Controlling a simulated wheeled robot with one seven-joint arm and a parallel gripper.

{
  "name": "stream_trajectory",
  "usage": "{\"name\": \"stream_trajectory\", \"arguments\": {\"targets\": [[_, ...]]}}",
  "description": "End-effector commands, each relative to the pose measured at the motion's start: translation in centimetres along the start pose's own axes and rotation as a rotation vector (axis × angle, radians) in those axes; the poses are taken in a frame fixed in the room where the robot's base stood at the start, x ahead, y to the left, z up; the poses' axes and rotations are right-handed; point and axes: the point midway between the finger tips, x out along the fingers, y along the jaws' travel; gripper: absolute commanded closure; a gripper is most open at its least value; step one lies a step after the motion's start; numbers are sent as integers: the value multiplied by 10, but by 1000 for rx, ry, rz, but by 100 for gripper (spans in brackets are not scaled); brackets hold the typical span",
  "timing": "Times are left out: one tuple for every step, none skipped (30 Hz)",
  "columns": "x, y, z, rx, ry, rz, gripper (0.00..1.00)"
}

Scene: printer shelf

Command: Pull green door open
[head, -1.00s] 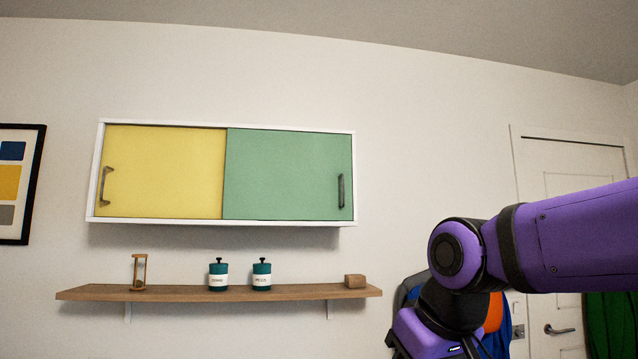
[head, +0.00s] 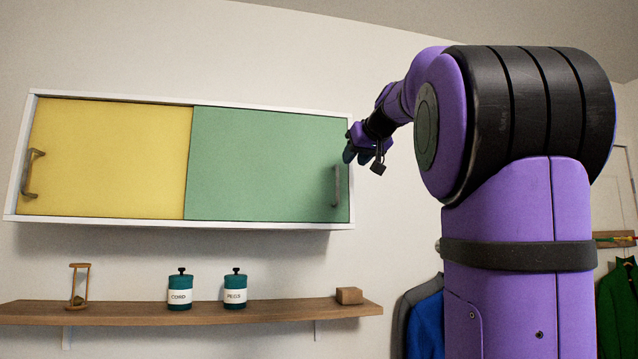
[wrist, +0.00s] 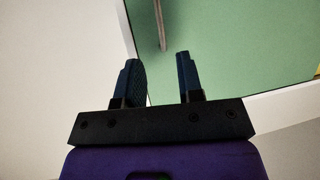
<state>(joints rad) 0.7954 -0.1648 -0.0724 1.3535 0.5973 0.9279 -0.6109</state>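The green door (head: 262,165) is the right sliding panel of a white-framed wall cabinet. It fills the right half, beside the yellow door (head: 108,158). A dark vertical handle (head: 337,187) stands near the green door's right edge. My gripper (head: 362,158) is up by the cabinet's right edge, near the handle's upper part. In the wrist view my gripper (wrist: 160,78) is open, its two dark fingers apart with nothing between them. The handle (wrist: 160,22) lies just beyond the fingertips, roughly in line with the gap. The green door also shows there (wrist: 230,50).
A wooden shelf (head: 130,311) below the cabinet holds an hourglass (head: 79,286), two teal jars (head: 180,288) and a small wooden block (head: 349,296). Coats hang at the lower right. The wall around the cabinet is bare.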

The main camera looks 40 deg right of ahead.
Motion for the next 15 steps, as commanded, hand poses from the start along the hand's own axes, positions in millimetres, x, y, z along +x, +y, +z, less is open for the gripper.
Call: {"name": "stream_trajectory", "arguments": {"targets": [[2, 2, -2, 0, 3, 2, 66], [3, 2, -2, -1, 4, 2, 66], [7, 2, -2, -1, 3, 2, 66], [10, 2, -2, -1, 3, 2, 66], [13, 2, -2, -1, 3, 2, 66], [19, 2, -2, 0, 3, 2, 66], [24, 2, -1, 0, 2, 2, 66], [29, 2, -1, 0, 1, 1, 66], [36, 2, -1, 0, 1, 1, 66], [42, 3, -1, 0, 1, 2, 66], [47, 2, -1, 0, 1, 2, 66], [55, 2, -1, 0, 0, 0, 66], [60, 2, -1, 0, 1, 1, 66], [65, 2, -1, 0, 2, 1, 66], [72, 2, -2, 0, 2, 0, 66]]}}
